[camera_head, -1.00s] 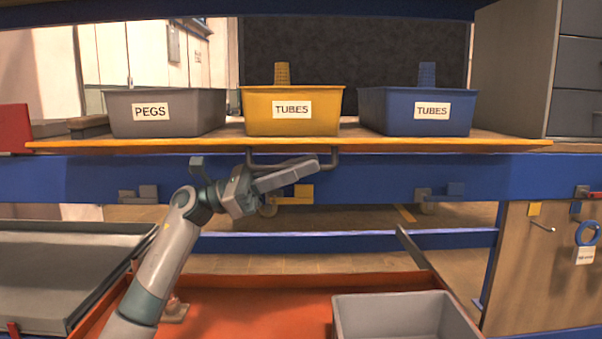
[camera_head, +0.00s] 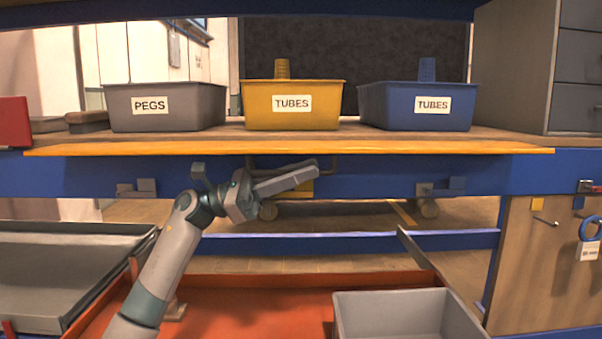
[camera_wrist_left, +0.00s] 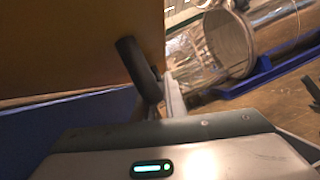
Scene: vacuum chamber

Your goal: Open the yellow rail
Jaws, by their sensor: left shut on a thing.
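The yellow rail (camera_head: 420,147) is a long yellow strip along the front edge of the wooden shelf. A dark bar handle (camera_head: 336,163) hangs under its middle. My left gripper (camera_head: 312,174) is at this handle, just below the rail, and is shut on it. Its fingers hide part of the handle. In the left wrist view the dark handle bar (camera_wrist_left: 138,70) shows beside a pale finger of the left gripper (camera_wrist_left: 172,95), under a brown board. My right gripper is not in view.
A blue beam (camera_head: 80,177) runs below. An orange tray (camera_head: 250,305) and a grey box (camera_head: 405,315) lie lower down.

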